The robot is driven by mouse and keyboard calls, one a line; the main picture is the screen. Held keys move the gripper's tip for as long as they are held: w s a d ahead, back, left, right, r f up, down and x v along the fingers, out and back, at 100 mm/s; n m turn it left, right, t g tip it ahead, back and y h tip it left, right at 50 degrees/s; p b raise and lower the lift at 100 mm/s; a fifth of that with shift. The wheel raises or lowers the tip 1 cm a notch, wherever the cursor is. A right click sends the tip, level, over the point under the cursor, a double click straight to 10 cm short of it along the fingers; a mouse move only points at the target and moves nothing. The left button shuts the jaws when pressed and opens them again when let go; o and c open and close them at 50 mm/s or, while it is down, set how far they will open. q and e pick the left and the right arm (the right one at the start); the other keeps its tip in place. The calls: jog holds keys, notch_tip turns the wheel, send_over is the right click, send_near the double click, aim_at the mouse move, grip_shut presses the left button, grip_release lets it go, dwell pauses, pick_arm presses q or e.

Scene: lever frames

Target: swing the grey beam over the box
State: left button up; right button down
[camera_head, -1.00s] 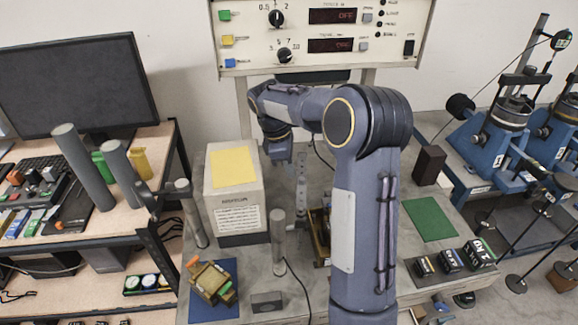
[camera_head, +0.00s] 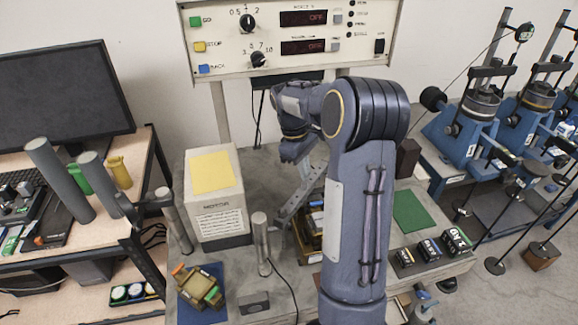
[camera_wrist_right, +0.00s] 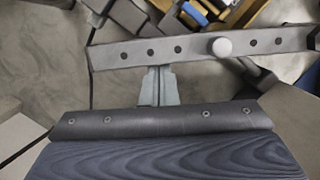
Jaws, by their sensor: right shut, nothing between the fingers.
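The grey beam (camera_head: 298,203) is a flat bar with a row of holes, seen slanting from lower left to upper right, left of my right forearm. In the right wrist view the beam (camera_wrist_right: 200,50) runs across the frame and bears a white round knob (camera_wrist_right: 222,46). My right gripper (camera_head: 297,158) is at the beam's far end. In the wrist view the right gripper (camera_wrist_right: 160,76) is shut and empty, its tips at the beam's edge; contact is unclear. My left gripper is out of view.
A metal post (camera_head: 261,243) stands between the box and the beam. A blue mat (camera_head: 207,312) with a small wooden item lies in front. Yellow-brown parts (camera_head: 309,225) sit beside the beam, partly behind my forearm. A green mat (camera_head: 410,211) and black weights (camera_head: 430,250) lie right.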

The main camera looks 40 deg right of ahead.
jog(key=s+m+y, duration=0.2)
jog(key=s+m, duration=0.7)
jog(key=s, duration=0.3)
jog(key=shift+d, duration=0.4)
jog(key=a+v, duration=0.1)
jog(key=v, duration=0.7)
jog(key=s+a+f+n+t, duration=0.1)
jog(key=s+a+t, duration=0.1)
jog(key=a, duration=0.7)
jog(key=s+a+f+n+t+y+b, duration=0.1)
jog(key=s+a+f+n+t, duration=0.1)
jog(key=a, duration=0.6)
jog(key=s+a+f+n+t+y+b, duration=0.1)
jog(key=s+a+t, duration=0.2)
jog(key=a, duration=0.6)
jog(key=shift+s+a+f+n+t, duration=0.25)
jog(key=shift+a+f+n+t, duration=0.1)
jog(key=shift+t, duration=0.35)
